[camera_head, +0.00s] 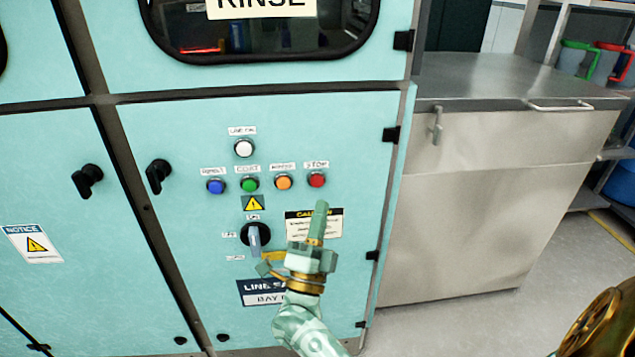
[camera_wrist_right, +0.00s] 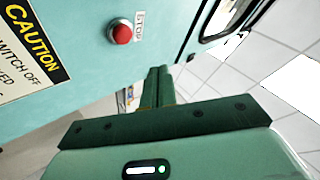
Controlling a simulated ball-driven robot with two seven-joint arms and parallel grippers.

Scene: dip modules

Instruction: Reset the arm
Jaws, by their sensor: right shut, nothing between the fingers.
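My right gripper (camera_head: 321,206) is shut and empty, pointing up in front of the teal control panel (camera_head: 345,120). In the right wrist view, the two fingers of my right gripper (camera_wrist_right: 158,72) lie together, below and right of the red STOP button (camera_wrist_right: 122,33). The red button also shows in the head view (camera_head: 317,180), just above the fingertips. I cannot tell how far the fingers are from the panel. My left gripper is not in view.
Left of the red button are orange (camera_head: 283,182), green (camera_head: 250,185) and blue (camera_head: 215,187) buttons, with a white one (camera_head: 244,148) above. A rotary switch (camera_head: 255,236) sits close left of my gripper. A steel cabinet (camera_head: 470,200) stands right, beside open floor (camera_head: 560,260).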

